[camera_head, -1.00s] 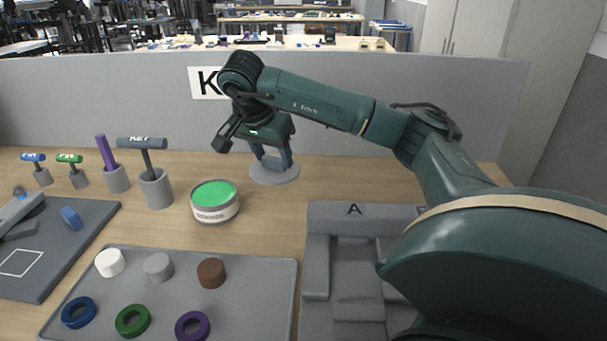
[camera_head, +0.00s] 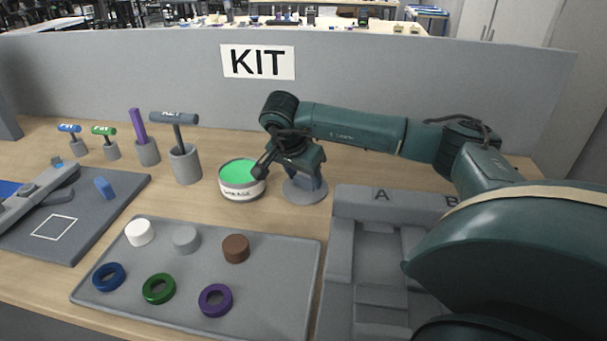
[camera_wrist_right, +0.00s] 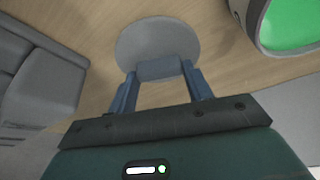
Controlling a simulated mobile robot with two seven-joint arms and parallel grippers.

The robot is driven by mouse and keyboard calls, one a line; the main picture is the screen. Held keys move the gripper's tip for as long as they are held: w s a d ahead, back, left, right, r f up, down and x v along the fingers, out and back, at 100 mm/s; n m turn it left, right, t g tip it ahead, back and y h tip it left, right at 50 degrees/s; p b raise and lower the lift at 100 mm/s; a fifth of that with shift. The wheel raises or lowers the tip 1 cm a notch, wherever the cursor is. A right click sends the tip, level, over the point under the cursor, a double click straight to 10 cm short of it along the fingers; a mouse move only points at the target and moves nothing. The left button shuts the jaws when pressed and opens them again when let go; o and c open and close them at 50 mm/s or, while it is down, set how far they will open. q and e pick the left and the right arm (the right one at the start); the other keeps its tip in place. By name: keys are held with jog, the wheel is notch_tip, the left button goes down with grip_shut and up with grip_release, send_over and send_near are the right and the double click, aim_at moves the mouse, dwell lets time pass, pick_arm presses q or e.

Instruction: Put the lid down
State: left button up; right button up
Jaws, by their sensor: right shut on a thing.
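The lid (camera_head: 304,193) is a flat grey disc with a raised grip. It is just right of the open-looking round tin (camera_head: 243,189) with green inside or on top, low over or on the wooden table; I cannot tell whether it touches the wood. My right gripper (camera_head: 309,180) points down and is shut on the lid's grip. In the right wrist view the lid (camera_wrist_right: 157,34) lies beyond the fingers, its grip between the fingertips (camera_wrist_right: 160,70). The tin's green top (camera_wrist_right: 295,22) shows at upper right, apart from the lid. My left gripper is not in view.
A grey tray (camera_head: 205,273) with caps and rings lies in front. A grey fixture (camera_head: 345,203) marked A and B stands at right. Hammer-like tools in holders (camera_head: 185,163) stand left of the tin. A low wall (camera_head: 160,75) with a KIT sign closes the back.

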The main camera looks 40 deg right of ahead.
jog(key=shift+f, duration=0.15)
jog(key=o, duration=1)
jog(key=shift+c, duration=0.2)
jog(key=p+v, duration=0.1)
jog(key=v, duration=1.1)
jog(key=shift+a, duration=0.1)
